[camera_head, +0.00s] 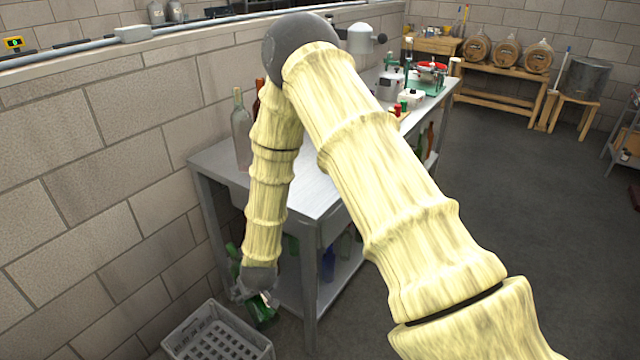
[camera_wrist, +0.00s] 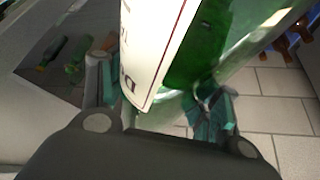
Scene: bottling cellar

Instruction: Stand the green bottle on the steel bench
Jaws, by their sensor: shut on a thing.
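The green bottle (camera_head: 264,314) is in my gripper (camera_head: 256,290), low in front of the steel bench (camera_head: 318,192). It looks tilted, with a green part also showing to the upper left of the gripper; my gripper hides its middle. In the wrist view the green bottle (camera_wrist: 207,45) fills the upper middle, with a cream label with dark letters facing the camera. The fingers of my gripper (camera_wrist: 158,108) are on either side of it. The bottle is below the bench top and apart from it, left of the bench's front leg.
A grey slatted crate (camera_head: 218,350) stands on the floor below my gripper. A clear bottle (camera_head: 241,130) and a brown bottle stand at the bench's left end. Several bottles stand on its lower shelf. The front part of the top is bare. A block wall borders the left.

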